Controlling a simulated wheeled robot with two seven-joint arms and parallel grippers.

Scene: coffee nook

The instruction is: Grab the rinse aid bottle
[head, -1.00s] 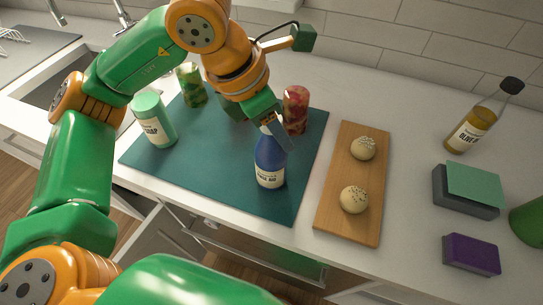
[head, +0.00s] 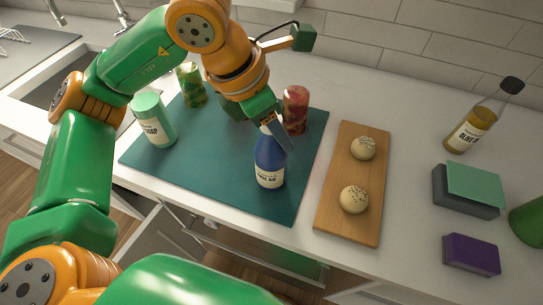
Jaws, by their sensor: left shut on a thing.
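The rinse aid bottle (head: 269,168) is dark blue with a white label and stands upright on the teal mat (head: 215,185), near its right front part. My left gripper (head: 272,128) comes down on it from above and is shut on its upper part. The fingers hide much of the neck and cap. The bottle's base appears to rest on the mat. My right gripper is not in view.
A soap bottle (head: 153,118), a green patterned glass (head: 191,85) and a red one (head: 295,110) stand on the mat. Right are a wooden board (head: 338,195) with two buns, an olive oil bottle (head: 477,122), a grey-green block (head: 468,190) and a purple sponge (head: 471,255).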

